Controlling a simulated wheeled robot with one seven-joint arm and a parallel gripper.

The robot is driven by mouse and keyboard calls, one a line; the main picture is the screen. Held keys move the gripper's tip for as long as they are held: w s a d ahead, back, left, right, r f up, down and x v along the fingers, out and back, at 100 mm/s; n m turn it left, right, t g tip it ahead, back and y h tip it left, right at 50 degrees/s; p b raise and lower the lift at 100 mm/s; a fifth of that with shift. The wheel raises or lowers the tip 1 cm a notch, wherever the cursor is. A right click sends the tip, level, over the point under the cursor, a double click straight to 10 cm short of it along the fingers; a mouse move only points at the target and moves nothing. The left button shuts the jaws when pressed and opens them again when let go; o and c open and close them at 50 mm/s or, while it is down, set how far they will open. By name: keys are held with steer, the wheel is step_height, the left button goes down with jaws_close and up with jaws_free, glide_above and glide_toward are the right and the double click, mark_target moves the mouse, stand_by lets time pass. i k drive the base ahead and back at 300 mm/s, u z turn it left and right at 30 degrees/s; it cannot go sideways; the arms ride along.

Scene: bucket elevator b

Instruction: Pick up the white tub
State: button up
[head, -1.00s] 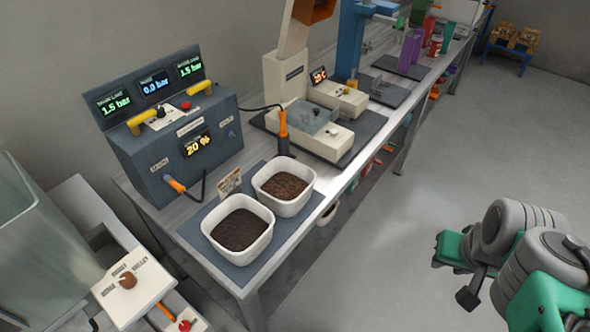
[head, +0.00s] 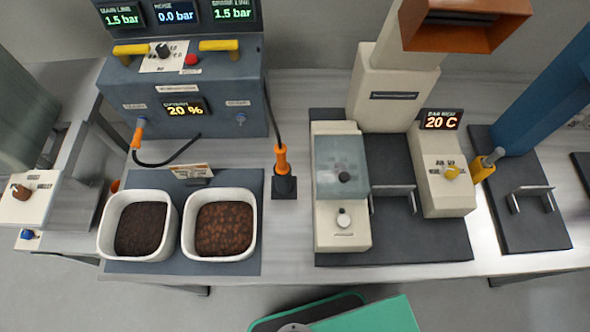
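Two white tubs stand side by side on a blue-grey mat (head: 190,267) near the front edge of the bench. The left white tub (head: 107,240) holds a dark, fine, soil-like fill. The right white tub (head: 219,255) holds a coarser reddish-brown fill. Both stand upright and nothing of mine touches them. The pictures do not tell which tub is meant. My gripper is out of view. Only a green and dark part of my own body shows at the bottom, right of the tubs.
A dark control box (head: 190,90) with pressure displays stands behind the tubs, with a small card (head: 184,171) between. An orange-handled tool (head: 282,160) stands right of the mat. A cream machine (head: 343,235) stands further right.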

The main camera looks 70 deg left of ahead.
mark_target(219, 224)
steer(key=i, duration=0.85)
steer(key=u, duration=5.8)
steer(key=i, duration=1)
steer(key=z, duration=0.05)
